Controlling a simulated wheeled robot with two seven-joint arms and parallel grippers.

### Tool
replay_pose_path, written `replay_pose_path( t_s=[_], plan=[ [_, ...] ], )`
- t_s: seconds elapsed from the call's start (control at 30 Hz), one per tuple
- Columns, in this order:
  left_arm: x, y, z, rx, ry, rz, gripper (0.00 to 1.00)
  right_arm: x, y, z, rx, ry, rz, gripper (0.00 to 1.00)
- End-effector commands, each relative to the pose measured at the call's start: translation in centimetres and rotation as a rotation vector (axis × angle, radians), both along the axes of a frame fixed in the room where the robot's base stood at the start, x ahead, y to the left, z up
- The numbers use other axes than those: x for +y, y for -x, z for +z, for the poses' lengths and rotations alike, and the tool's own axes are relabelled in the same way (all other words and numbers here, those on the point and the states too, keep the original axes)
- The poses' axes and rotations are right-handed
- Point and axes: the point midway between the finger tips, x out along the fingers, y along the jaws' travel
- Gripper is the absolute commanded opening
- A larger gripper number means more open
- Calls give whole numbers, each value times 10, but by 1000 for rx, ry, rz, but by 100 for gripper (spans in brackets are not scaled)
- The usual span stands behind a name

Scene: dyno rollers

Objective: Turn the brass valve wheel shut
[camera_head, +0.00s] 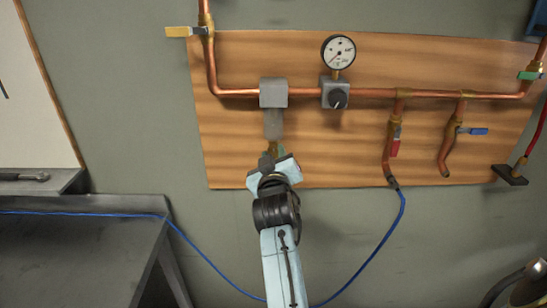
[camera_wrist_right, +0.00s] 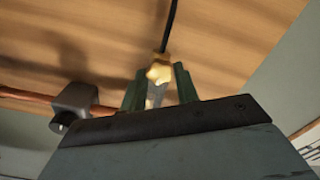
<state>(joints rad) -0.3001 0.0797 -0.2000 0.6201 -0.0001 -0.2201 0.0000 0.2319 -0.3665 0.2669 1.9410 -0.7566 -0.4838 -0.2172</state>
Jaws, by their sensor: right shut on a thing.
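The brass valve wheel (camera_wrist_right: 158,73) shows in the right wrist view as a small lobed golden knob between the two green fingers. My right gripper (camera_wrist_right: 160,88) is shut on it. In the head view the right gripper (camera_head: 273,157) reaches up to the wooden board, just below a grey block (camera_head: 273,92) with a grey stem (camera_head: 273,125). There the gripper hides most of the wheel, and only a small yellowish bit shows at the fingertips. How far the wheel is turned cannot be told. My left gripper is in neither view.
Copper pipe (camera_head: 370,93) runs across the wooden board (camera_head: 235,150). A round gauge (camera_head: 338,51) sits above a grey box with a black knob (camera_head: 338,98). Red (camera_head: 395,146) and blue (camera_head: 474,131) handles hang right. A blue hose (camera_head: 388,238) loops below; a dark bench (camera_head: 75,255) stands left.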

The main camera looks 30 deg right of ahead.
Motion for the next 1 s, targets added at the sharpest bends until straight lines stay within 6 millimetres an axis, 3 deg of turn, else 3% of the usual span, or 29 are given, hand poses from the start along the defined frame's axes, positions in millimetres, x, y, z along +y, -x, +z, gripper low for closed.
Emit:
replay_pose_path(
  t_s=[0.53,0.57,0.7,1.0],
  plan=[
    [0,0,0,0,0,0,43,0,0,-2,-10,-25,0,8],
    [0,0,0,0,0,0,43,0,0,-2,-10,-25,0,33],
    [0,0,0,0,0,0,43,0,0,-1,-11,-24,0,51],
    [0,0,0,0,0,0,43,0,0,2,-13,-21,0,52]
  ],
)
